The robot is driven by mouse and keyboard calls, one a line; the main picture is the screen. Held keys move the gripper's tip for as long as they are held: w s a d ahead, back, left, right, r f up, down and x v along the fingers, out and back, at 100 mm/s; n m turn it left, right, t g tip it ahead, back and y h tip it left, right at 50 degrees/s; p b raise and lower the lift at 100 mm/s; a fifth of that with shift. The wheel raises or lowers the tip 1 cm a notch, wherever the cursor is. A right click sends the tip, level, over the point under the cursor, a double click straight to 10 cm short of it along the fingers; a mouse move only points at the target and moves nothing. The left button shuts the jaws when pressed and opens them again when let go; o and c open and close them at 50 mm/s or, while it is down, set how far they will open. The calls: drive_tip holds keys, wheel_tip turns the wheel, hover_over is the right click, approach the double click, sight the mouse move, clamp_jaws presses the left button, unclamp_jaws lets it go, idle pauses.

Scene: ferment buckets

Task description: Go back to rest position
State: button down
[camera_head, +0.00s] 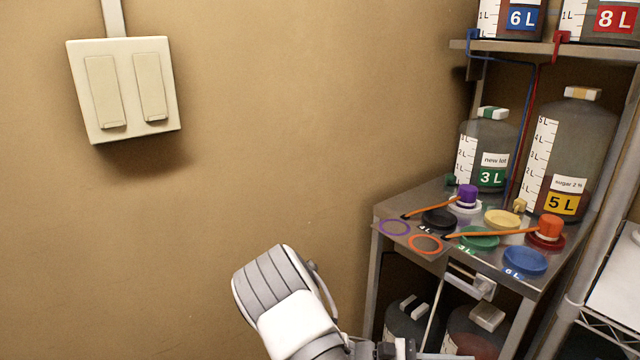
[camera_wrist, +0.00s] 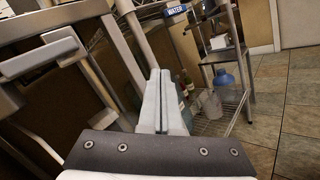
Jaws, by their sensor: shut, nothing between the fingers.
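My gripper (camera_wrist: 160,78) shows in the wrist view with its two pale fingers together, shut and with nothing between them. In the head view my white and grey arm rises from the bottom edge, left of the metal shelf unit (camera_head: 380,222). The gripper's end is low at the bottom edge there and hard to make out. The arm appears apart from the bottles and lids on the shelf.
The shelf holds a 3 L bottle (camera_head: 492,150), a 5 L bottle (camera_head: 575,130), several coloured lids such as a blue one (camera_head: 525,261), and two orange sticks. A double switch (camera_head: 125,88) is on the bare wall. Tiled floor (camera_wrist: 290,110) is clear at right in the wrist view.

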drive_tip(key=s+a+r+m+t+y, duration=0.5)
drive_tip(key=s+a+r+y, duration=0.15)
drive_tip(key=r+y, duration=0.35)
drive_tip(key=s+a+r+m+t+y, duration=0.5)
drive_tip(key=s+a+r+y, duration=0.15)
drive_tip(key=r+y, duration=0.35)
wheel_tip(320, 180, up, 20)
drive_tip(key=p, duration=1.9)
drive_tip(key=shift+s+d+g+h, duration=0.3)
drive_tip(key=shift+d+h, duration=0.05)
drive_tip(key=shift+h, duration=0.05)
drive_tip(key=shift+f, duration=0.1)
